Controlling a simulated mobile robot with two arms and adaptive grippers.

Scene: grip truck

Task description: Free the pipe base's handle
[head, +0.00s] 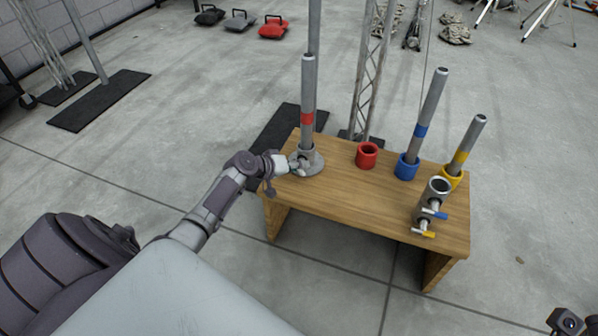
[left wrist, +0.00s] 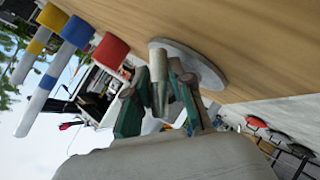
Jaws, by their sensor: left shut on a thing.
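The grey pipe base (head: 314,168) has a round flange and stands at the left end of the wooden table. A grey pipe with a red band (head: 307,105) stands upright in it. My left gripper (head: 294,165) is at the base's left side. In the left wrist view, its green-padded fingers (left wrist: 160,98) are on both sides of the base's grey handle (left wrist: 158,68) and shut on it. The flange (left wrist: 205,66) shows behind the handle. The gripper partly hides the handle in the head view. The fingers of my right gripper are not in view.
An empty red socket (head: 367,156) stands mid-table. A blue socket (head: 406,167) and a yellow socket (head: 452,176) hold tilted banded pipes. A grey pipe fitting with blue and yellow levers (head: 432,205) stands at the front right. The table's (head: 350,193) front middle is clear.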

